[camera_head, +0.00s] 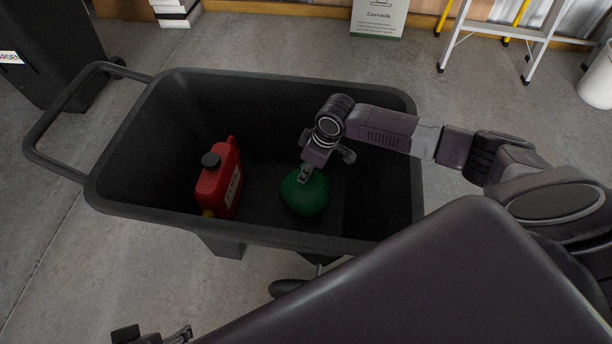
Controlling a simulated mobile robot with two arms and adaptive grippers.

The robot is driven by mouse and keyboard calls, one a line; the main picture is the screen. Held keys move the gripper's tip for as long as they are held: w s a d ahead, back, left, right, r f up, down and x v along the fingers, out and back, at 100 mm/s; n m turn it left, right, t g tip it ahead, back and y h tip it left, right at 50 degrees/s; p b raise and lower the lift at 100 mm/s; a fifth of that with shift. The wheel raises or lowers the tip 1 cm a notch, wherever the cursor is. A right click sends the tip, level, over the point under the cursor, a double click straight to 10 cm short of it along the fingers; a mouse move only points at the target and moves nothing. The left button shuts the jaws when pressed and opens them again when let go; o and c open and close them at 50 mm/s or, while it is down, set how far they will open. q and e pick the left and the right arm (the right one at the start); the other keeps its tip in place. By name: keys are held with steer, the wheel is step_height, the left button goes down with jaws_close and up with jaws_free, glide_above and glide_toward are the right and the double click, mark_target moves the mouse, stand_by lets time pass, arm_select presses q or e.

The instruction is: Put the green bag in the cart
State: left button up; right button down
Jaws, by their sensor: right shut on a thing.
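The green bag (304,196) is a rounded dark green bundle inside the black cart (128,205), near the middle of its floor. My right gripper (304,175) reaches down into the cart and is shut on the top of the green bag. From this angle I cannot tell whether the bag touches the cart floor. My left gripper (152,335) shows only in part at the bottom edge, outside and in front of the cart. Whether it is open or shut is not clear.
A red fuel can (219,183) with a black cap stands in the cart, left of the green bag. The cart's handle (36,134) sticks out left. A dark bin (50,50) is at the upper left. A stepladder (500,30) and a white bucket (597,80) stand at the upper right.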

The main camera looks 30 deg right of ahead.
steer(key=shift+x, duration=0.8)
arm_select(q)
steer(key=shift+f, duration=0.3)
arm_select(e)
steer(key=shift+s, duration=0.1)
steer(key=c, duration=1.8)
jaws_free()
steer(key=shift+d+f, duration=0.1)
steer(key=shift+f, duration=0.05)
steer(key=p+v, duration=0.2)
steer(key=v, duration=0.3)
steer(key=shift+d+r, duration=0.1)
steer(key=shift+r, duration=0.15)
arm_select(q)
steer(key=x, duration=0.3)
steer(key=p+x, duration=0.1)
steer(key=x, duration=0.2)
steer(key=shift+s+d+p, duration=0.15)
steer(key=shift+s+p, duration=0.1)
steer(key=shift+p, duration=0.05)
arm_select(e)
steer(key=v, duration=0.6)
steer(key=shift+s+r, duration=0.2)
steer(key=shift+r, duration=0.15)
